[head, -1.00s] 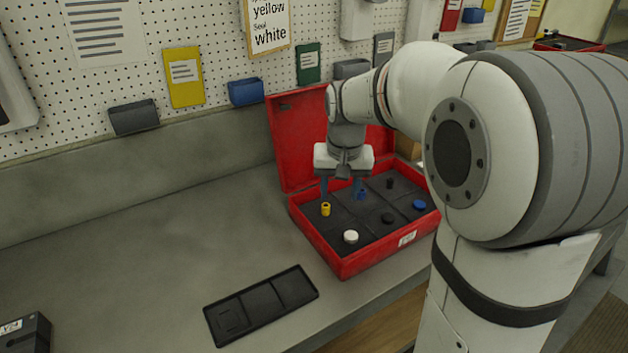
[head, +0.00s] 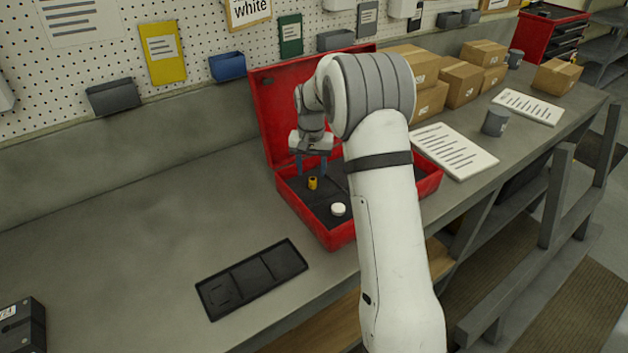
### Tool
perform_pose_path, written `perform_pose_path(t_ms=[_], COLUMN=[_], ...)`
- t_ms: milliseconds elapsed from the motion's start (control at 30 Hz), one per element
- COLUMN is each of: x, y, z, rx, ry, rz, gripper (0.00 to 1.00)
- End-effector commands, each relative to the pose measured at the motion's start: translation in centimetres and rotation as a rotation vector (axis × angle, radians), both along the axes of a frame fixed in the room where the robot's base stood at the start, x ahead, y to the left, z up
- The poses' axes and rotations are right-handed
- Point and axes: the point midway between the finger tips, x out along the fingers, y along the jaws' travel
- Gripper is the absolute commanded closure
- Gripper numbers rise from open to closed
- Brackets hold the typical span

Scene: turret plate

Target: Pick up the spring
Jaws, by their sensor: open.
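A small yellow cylindrical piece (head: 312,184), which may be the spring, stands in the left compartment area of the open red case (head: 343,235). It is too small to make out coils. A round white piece (head: 338,209) lies nearer the case's front. My gripper (head: 311,173) points down with its two blue fingers apart and nothing seen between them. It appears above the yellow piece, which shows between and just below the fingertips. Whether a finger touches it I cannot tell. My arm hides the right part of the case.
A black tray with compartments (head: 252,279) lies on the grey bench in front of the case. The case's raised lid (head: 270,120) stands behind my gripper. Cardboard boxes (head: 462,82) and a paper sheet (head: 455,150) are to the right. The bench's left is mostly clear.

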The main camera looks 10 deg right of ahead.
Motion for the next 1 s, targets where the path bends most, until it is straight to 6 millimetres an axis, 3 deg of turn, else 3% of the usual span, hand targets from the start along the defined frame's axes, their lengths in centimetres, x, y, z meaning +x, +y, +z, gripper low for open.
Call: perform_pose_path(t_ms=[300, 567, 1000], x=[0.2, 0.3, 0.3], y=[-0.4, -0.4, -0.4], z=[-4.1, -4.6, -4.5], rx=[0.0, 0.0, 0.0], ry=[0.002, 0.0, 0.0], rz=[-0.001, -0.001, -0.001], gripper=[0.53, 0.53, 0.87])
